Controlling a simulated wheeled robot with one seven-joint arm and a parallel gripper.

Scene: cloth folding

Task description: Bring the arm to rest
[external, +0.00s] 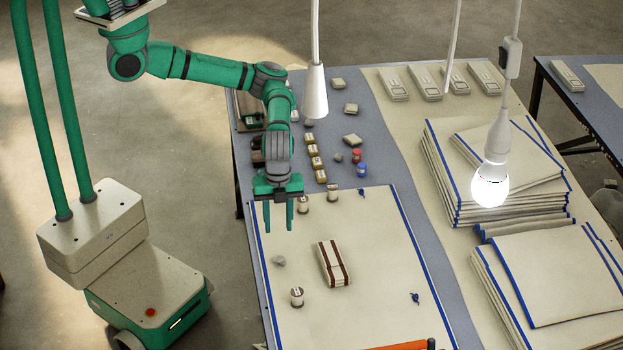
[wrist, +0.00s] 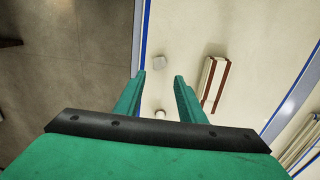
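My gripper (external: 279,216) hangs fingers-down from the green arm, above the upper left part of a cream cloth with blue edges (external: 350,230). Its two green fingers are apart with nothing between them; the wrist view also shows them spread (wrist: 160,88). A folded cream bundle with brown stripes (external: 333,263) lies on the cloth, to the right of and nearer the camera than the gripper. It shows right of the fingers in the wrist view (wrist: 213,80).
Small spools (external: 297,297) and a grey stone (external: 278,261) sit on the cloth. Small blocks (external: 313,150) and red and blue jars (external: 361,169) stand behind. Stacked cloths (external: 500,170) lie at right. A lit bulb (external: 491,185) and a white lamp (external: 315,95) hang over the table.

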